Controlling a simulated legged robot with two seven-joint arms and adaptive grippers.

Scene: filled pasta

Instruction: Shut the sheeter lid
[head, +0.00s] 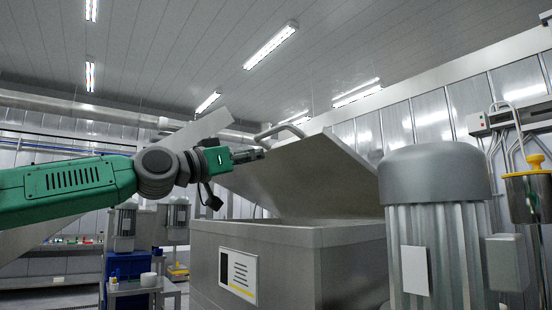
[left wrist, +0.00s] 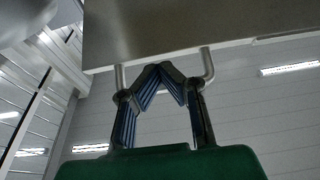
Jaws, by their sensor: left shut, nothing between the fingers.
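The sheeter lid (head: 305,180) is a wide grey metal panel in the head view. It stands raised and tilted over the sheeter body (head: 350,262), a grey box with a white label on its front. A bent bar handle (head: 283,128) is on the lid's upper left edge. My left gripper (head: 262,154) is at the lid's left edge, just below the handle. In the left wrist view the lid (left wrist: 180,30) fills the top and the handle (left wrist: 209,66) projects from its edge. The gripper fingers (left wrist: 160,68) meet in front of the handle, empty; contact is unclear. My right gripper is not in view.
A large grey ribbed cylinder (head: 435,240) with a domed top stands close to the sheeter's right. A yellow-topped cylinder (head: 530,195) is at the far right. A blue bin (head: 130,270) and a small table stand at the left behind. The space above the lid looks clear.

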